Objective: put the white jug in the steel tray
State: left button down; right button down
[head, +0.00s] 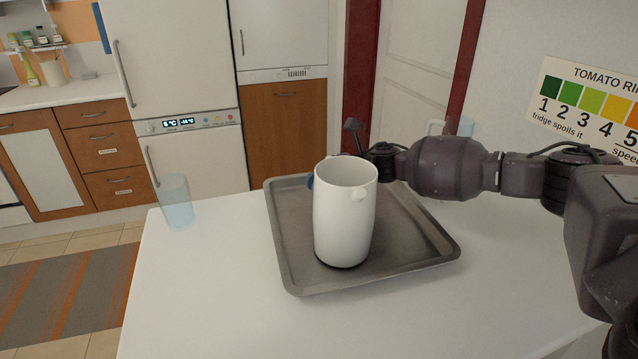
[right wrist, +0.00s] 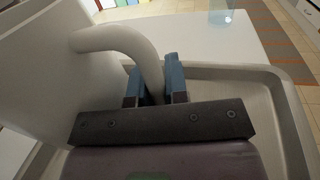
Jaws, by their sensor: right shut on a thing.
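The white jug (head: 342,220) stands upright within the outline of the steel tray (head: 420,262) in the head view. Its base is over the tray floor with a dark shadow under it; I cannot tell for sure whether it touches. In the right wrist view the jug's body (right wrist: 45,75) fills the left side, and the tray's rim (right wrist: 288,115) runs along the right. My right gripper (right wrist: 157,88) is shut on the jug's curved handle. In the head view the jug hides most of this gripper; a blue fingertip (head: 310,181) shows beside it. My left gripper is not in view.
A translucent blue glass (head: 176,202) stands at the white table's left edge. Another glass (head: 462,126) and a white handled vessel (head: 435,128) show partly behind my right arm.

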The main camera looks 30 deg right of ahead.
jog(key=shift+r, duration=0.1)
jog(key=c, duration=1.1)
grip_release()
jog(key=d, duration=0.7)
jog(key=d+b, duration=0.1)
jog(key=d, duration=0.3)
jog(key=shift+s, duration=0.3)
jog(key=shift+s+d, duration=0.1)
jog(key=shift+d, duration=0.4)
